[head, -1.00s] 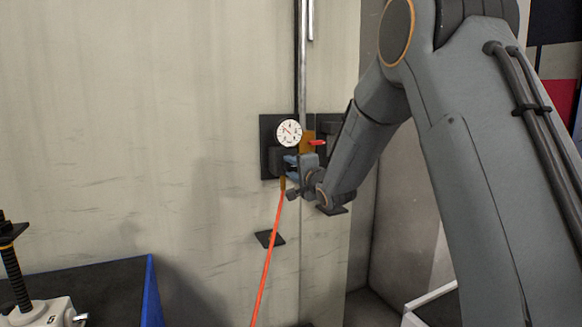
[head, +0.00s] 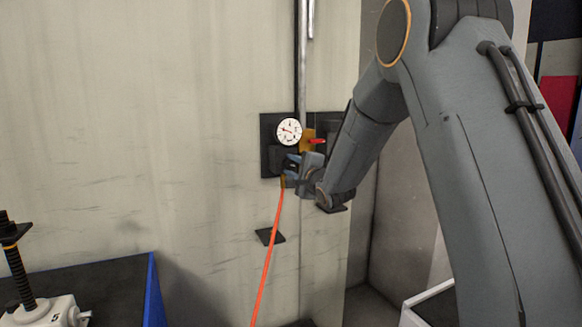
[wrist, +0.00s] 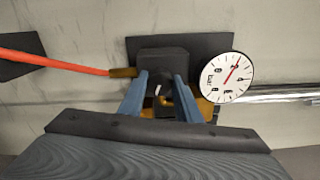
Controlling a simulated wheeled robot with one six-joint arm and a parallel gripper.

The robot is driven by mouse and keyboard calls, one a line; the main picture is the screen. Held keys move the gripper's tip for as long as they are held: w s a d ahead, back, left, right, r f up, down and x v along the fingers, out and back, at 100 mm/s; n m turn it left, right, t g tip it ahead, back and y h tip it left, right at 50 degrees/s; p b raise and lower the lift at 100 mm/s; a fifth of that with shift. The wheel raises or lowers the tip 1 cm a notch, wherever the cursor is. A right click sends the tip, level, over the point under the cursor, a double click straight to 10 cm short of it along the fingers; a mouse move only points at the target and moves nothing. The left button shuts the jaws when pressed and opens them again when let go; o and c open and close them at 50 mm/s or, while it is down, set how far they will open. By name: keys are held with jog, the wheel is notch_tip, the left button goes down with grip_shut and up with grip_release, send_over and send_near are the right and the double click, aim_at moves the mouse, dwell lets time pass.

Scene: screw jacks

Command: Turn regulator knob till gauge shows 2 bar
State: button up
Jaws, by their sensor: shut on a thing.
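The round white gauge (head: 289,131) is on a dark plate on the wall. It also shows in the wrist view (wrist: 226,77), where its red needle points up and right; its numerals are too small to read surely. Below the gauge in the head view is the dark regulator body (wrist: 163,60). My gripper (head: 291,163) is at its front. In the wrist view the two blue fingers (wrist: 160,84) straddle the dark regulator knob, shut on it. The knob is mostly hidden by the fingers and by its dark colour.
An orange hose (head: 268,257) runs down from a brass fitting beside the fingers. A red-handled valve (head: 317,141) is close right of the gauge. A metal pipe (head: 302,70) runs up the wall. A blue-edged dark bench (head: 110,280) with a screw jack is at lower left.

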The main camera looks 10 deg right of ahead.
jog(key=o, duration=1.1)
jog(key=shift+c, duration=0.2)
jog(key=shift+s, duration=0.1)
jog(key=b+v, duration=0.2)
jog(key=v, duration=0.5)
jog(key=shift+s+b, duration=0.3)
jog(key=shift+b, duration=0.05)
jog(key=shift+d, duration=0.1)
jog(key=s+d+f+n+g+h, duration=0.2)
jog(key=s+d+f+n+g, duration=0.15)
jog(key=s+f, duration=0.35)
jog(key=s+d+f+n+g+h, duration=0.25)
jog(key=s+f+n+g, duration=0.2)
jog(key=f, duration=0.55)
jog(key=s+f+n+g, duration=0.4)
jog(key=s+f, duration=0.1)
jog(key=s, duration=0.8)
jog(key=s+f+n+g+h+b, duration=0.1)
jog(key=s+f+n+g, duration=0.2)
jog(key=s, duration=1)
notch_tip(320, 180, down, 2)
jog(key=shift+d+f+n+g, duration=0.25)
jog(key=shift+n+g, duration=0.15)
jog(key=shift+n, duration=0.4)
